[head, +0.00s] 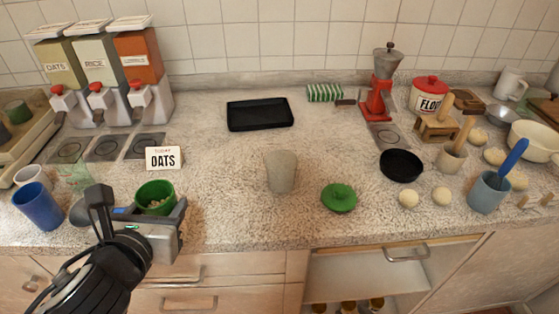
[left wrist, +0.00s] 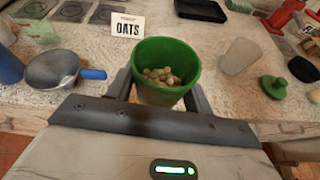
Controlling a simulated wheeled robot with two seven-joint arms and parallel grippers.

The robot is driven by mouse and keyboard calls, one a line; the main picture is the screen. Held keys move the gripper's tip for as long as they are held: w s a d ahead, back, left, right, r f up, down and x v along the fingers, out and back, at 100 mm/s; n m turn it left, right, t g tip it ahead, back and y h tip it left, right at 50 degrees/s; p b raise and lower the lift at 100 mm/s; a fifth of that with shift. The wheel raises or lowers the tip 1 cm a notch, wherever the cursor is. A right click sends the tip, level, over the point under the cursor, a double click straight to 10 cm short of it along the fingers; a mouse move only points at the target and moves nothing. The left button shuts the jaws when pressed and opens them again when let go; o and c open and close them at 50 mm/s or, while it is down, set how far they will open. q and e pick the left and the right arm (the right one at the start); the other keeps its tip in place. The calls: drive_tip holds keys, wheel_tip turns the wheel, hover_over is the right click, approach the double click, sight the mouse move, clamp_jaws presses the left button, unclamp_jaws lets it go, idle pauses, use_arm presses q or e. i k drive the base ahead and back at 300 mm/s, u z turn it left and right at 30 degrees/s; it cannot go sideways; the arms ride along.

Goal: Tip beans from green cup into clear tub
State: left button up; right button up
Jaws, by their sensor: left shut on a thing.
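The green cup (head: 155,193) is upright near the front left of the counter, with pale beans inside it. In the left wrist view the beans (left wrist: 162,77) lie low in the green cup (left wrist: 165,52). My left gripper (left wrist: 160,97) is shut on the cup, one finger on each side. I cannot tell whether the cup's base touches the counter. The clear tub (head: 281,171), greyish and translucent, stands upright mid-counter, to the right of the cup and apart from it. It also shows in the left wrist view (left wrist: 240,56). My right gripper is not in view.
An OATS card (head: 163,158) stands behind the cup. A blue cup (head: 37,205) and a grey pan (left wrist: 52,69) are to its left. A green lid (head: 339,198) lies right of the tub, and a black tray (head: 260,114) behind it. Counter between cup and tub is clear.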

sight(281, 165)
drive_tip(key=k, duration=1.2)
drive_tip(key=z, duration=1)
drive_tip(key=i, duration=1.45)
drive_tip(key=u, duration=0.65)
